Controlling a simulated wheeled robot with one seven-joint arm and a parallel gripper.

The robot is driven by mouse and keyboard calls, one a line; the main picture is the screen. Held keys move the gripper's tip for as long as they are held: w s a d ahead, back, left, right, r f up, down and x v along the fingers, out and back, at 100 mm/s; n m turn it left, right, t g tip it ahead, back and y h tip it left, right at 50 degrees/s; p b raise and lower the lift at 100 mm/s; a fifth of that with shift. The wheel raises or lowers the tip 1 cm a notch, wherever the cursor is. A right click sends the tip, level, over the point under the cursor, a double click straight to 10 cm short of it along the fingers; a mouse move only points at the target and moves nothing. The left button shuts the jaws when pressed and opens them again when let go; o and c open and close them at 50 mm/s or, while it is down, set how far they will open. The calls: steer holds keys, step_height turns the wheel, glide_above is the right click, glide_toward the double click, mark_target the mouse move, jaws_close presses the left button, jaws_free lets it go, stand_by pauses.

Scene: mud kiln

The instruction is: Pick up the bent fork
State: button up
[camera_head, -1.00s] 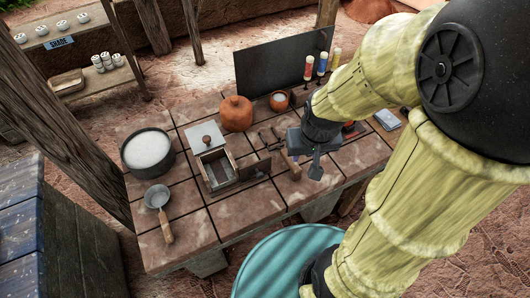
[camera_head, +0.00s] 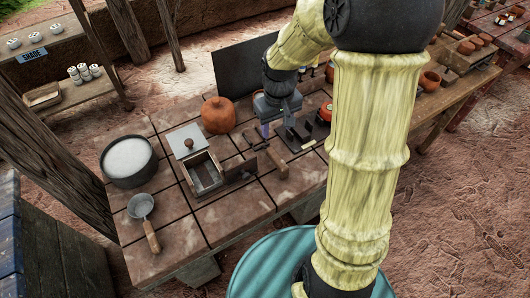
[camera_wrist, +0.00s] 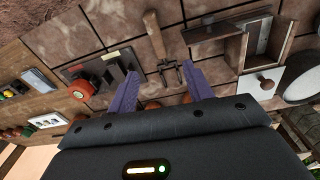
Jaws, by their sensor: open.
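In the wrist view, a tool with a wooden handle and a dark forked end, apparently the bent fork (camera_wrist: 156,38), lies on the tiled table top. Its tines lie close to the gap between my fingertips. In the head view its wooden handle (camera_head: 271,163) shows in front of my gripper, and its far end is hard to make out. My gripper (camera_wrist: 160,72) has two purple fingers, spread apart with nothing held between them. In the head view my gripper (camera_head: 275,128) is low over the table, partly hidden by my arm.
Left of the fork in the head view stands an open wooden box (camera_head: 205,178), with an orange pot (camera_head: 218,116) behind. A dark plate (camera_head: 302,140) and a red object (camera_head: 325,112) lie to the right. A pan (camera_head: 128,162) and a ladle (camera_head: 142,207) are farther left.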

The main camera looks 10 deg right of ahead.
mark_target(271, 150)
steer(key=shift+n+g, duration=0.3)
steer(key=shift+n, duration=0.1)
steer(key=w, duration=0.1)
steer(key=w+f, duration=0.1)
steer(key=w, duration=0.2)
steer(key=shift+d+f+b, duration=0.2)
steer(key=shift+f+b, duration=0.1)
steer(key=shift+f, duration=0.1)
step_height(271, 150, down, 12)
steer(key=shift+w+a+f+p, duration=0.1)
steer(key=shift+f+p, duration=0.1)
steer(key=shift+f, duration=1.15)
steer(key=shift+w+a+f+p, duration=0.1)
steer(key=shift+f+p, duration=0.1)
steer(key=shift+f, duration=1.1)
